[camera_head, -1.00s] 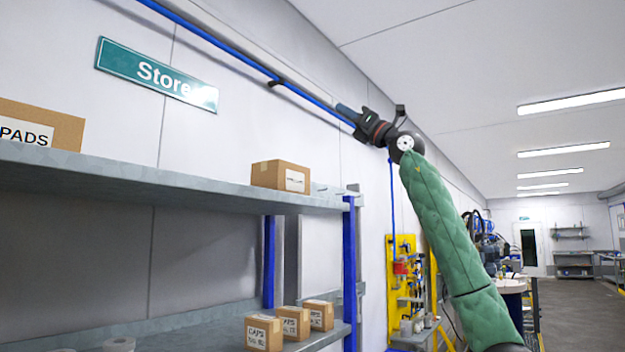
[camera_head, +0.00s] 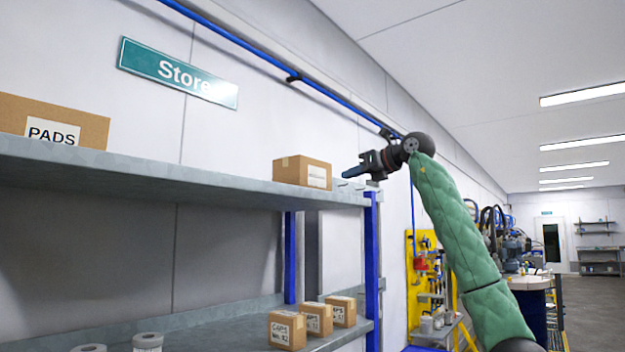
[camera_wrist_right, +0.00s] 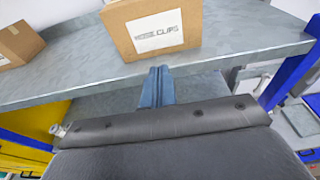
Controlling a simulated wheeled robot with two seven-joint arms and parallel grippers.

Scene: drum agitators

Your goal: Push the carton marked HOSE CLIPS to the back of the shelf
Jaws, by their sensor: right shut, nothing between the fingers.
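The carton marked HOSE CLIPS (camera_head: 302,171) stands upright on the upper shelf (camera_head: 180,178) near its right end in the head view. In the right wrist view the carton (camera_wrist_right: 150,30) stands close to the shelf's front edge, its label partly readable, ending in CLIPS. My right gripper (camera_head: 346,174) is to the right of the carton in the head view, at about its height, with a gap between them. In the right wrist view its shut blue fingers (camera_wrist_right: 157,86) point at the carton's label side, empty. My left gripper is not in view.
A carton marked PADS (camera_head: 52,125) stands on the upper shelf at the left. The lower shelf holds several small CAPS cartons (camera_head: 287,329) and rolls (camera_head: 147,342). A blue upright (camera_head: 372,270) supports the shelf's right end. The shelf between PADS and HOSE CLIPS is bare.

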